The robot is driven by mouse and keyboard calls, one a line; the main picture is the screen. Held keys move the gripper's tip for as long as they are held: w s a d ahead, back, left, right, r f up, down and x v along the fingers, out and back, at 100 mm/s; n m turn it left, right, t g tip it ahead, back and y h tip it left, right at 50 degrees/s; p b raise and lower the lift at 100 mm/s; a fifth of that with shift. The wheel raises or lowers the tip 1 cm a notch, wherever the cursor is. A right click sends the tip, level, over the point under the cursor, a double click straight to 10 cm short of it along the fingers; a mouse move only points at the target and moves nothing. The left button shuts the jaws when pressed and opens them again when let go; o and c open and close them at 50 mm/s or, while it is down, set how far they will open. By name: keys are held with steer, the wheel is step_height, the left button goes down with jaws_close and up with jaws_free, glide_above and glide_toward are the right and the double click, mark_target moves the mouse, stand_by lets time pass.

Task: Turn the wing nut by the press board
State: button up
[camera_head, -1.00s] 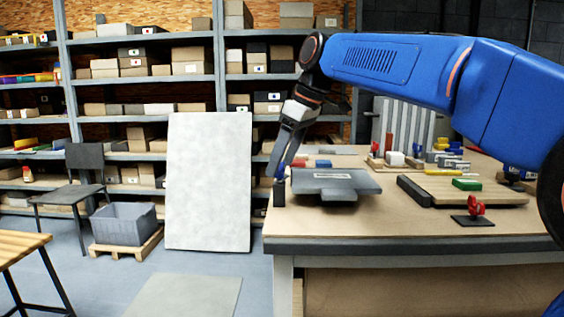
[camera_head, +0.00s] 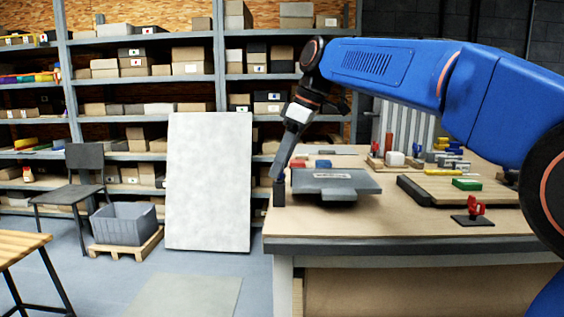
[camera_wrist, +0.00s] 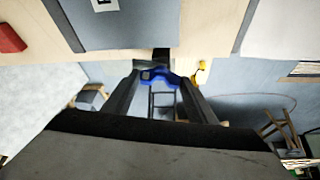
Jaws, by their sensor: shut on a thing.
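The press board (camera_head: 336,188) is a grey slab with a small label, lying at the left end of the workbench. It also shows at the top of the wrist view (camera_wrist: 120,35). A blue wing nut (camera_wrist: 159,77) sits beside its edge. My gripper (camera_wrist: 160,82) is shut on the wing nut, with a finger on either side. In the head view my gripper (camera_head: 277,176) points down at a dark post (camera_head: 279,194) just left of the press board. The nut is hidden by the fingers there.
A red wing-shaped piece on a black plate (camera_head: 473,221) stands at the front right of the workbench (camera_head: 380,226). A wooden board (camera_head: 440,192) with a green block lies behind it. A small yellow part (camera_wrist: 201,72) is right of my fingers.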

steer(key=shift+w+n+g, duration=0.1)
steer(key=shift+n+g, duration=0.4)
steer(key=shift+n, duration=0.8)
steer(key=o, duration=1.1)
steer(key=shift+c, duration=0.2)
steer(key=v, duration=1.7)
steer(key=shift+d, duration=0.3)
